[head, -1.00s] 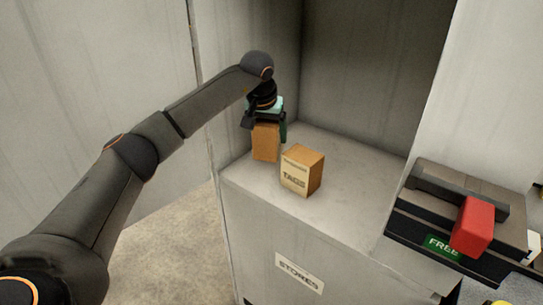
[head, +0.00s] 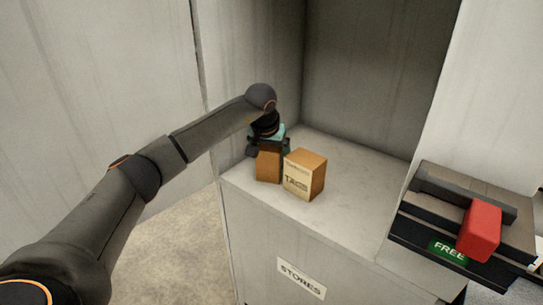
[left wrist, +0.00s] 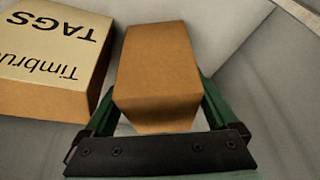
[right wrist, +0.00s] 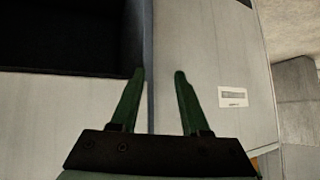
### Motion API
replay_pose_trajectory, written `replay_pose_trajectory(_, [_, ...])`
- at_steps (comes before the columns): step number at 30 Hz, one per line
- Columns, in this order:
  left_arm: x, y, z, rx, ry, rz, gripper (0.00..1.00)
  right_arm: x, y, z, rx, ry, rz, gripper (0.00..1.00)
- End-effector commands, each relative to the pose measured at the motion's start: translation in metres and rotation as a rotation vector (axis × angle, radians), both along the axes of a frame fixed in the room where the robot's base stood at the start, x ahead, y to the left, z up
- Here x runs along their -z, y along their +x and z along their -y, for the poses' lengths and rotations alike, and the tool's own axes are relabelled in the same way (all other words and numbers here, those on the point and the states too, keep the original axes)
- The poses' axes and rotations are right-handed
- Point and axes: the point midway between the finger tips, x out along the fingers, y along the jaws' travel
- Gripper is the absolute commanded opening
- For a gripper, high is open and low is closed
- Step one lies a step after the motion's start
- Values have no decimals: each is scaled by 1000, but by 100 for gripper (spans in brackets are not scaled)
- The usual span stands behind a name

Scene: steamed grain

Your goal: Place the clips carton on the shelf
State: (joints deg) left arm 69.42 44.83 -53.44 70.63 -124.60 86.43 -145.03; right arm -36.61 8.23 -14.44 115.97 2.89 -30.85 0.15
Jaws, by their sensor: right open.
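The brown carton (head: 268,165) in my left gripper (head: 268,150) shows no readable label. I take it for the clips carton. The left gripper points down, with its green fingers on both sides of the carton. The carton also shows in the left wrist view (left wrist: 155,65). It is upright at the shelf surface (head: 360,185); I cannot tell whether its base touches. A carton marked TAGS (head: 305,173) stands close on its right, also in the left wrist view (left wrist: 50,55). My right gripper (right wrist: 160,73) is open and empty, before a pale panel with a small label.
The shelf is in a grey recess with walls behind and at the sides. A STORES label (head: 301,279) is on its front. The shelf is clear behind and right of the TAGS carton. At the right, a red block (head: 479,232) sits on a dark unit with a green FREE sign (head: 448,252).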

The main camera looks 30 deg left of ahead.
Motion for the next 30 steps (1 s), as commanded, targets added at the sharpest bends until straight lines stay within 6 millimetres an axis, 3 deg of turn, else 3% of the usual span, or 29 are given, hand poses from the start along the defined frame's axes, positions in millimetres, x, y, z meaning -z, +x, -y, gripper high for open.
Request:
replay_pose_trajectory(11, [-5, -1, 0, 0, 0, 0, 100, 0, -1, 1, 1, -1, -2, 46])
replay_pose_trajectory(24, [-84, -30, 9, 0, 1, 4, 100, -8, 5, 0, 0, -2, 7, 46])
replay_pose_trajectory(30, [-107, -40, 13, 0, -1, 1, 100, -11, 6, -1, -1, 1, 10, 46])
